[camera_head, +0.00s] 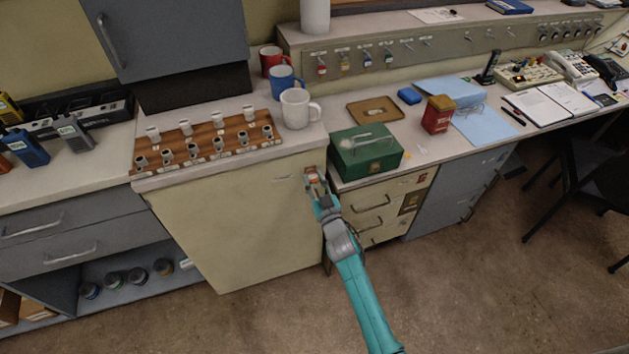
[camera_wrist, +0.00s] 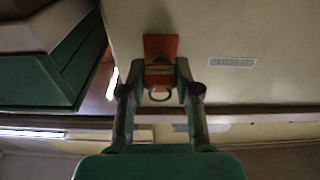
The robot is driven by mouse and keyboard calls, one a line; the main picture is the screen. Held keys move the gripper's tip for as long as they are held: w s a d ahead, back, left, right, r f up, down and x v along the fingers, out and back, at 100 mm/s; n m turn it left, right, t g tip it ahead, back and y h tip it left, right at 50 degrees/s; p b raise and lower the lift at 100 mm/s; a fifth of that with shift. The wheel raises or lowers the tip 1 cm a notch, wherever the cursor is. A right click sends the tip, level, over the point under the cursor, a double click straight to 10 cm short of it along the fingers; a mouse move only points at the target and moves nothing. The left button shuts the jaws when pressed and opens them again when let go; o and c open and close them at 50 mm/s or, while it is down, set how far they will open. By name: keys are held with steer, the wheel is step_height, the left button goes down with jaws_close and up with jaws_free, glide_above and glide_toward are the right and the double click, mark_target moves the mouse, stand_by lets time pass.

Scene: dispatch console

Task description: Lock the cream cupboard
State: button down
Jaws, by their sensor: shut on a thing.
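The cream cupboard (camera_head: 238,225) stands below the counter at the centre left, its door flush with the front. In the wrist view its cream face (camera_wrist: 260,35) carries a small label that reads like "CUPBOARD". An orange-brown plate (camera_wrist: 160,46) sits on the face near the door's edge. My gripper (camera_head: 314,178) is at the upper right corner of the cupboard front. In the wrist view my gripper (camera_wrist: 158,80) is shut on a small key-like piece with a ring (camera_wrist: 159,95), right in front of the plate. Whether the key is in the lock is hidden by the fingers.
A green metal box (camera_head: 366,152) stands on the counter just right of my gripper. A wooden rack (camera_head: 205,145) and a white mug (camera_head: 296,109) stand on the counter above the cupboard. Cream drawers (camera_head: 372,205) lie to the right. The floor (camera_head: 470,270) in front is clear.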

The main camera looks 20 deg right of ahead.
steer(key=shift+w+r+n, duration=0.1)
steer(key=shift+n, duration=1.4)
steer(key=shift+d+n+y, duration=0.15)
steer(key=shift+n+y, duration=0.15)
steer(key=shift+n, duration=0.8)
steer(key=shift+w+n, duration=0.1)
steer(key=shift+n, duration=0.6)
steer(key=shift+r, duration=0.1)
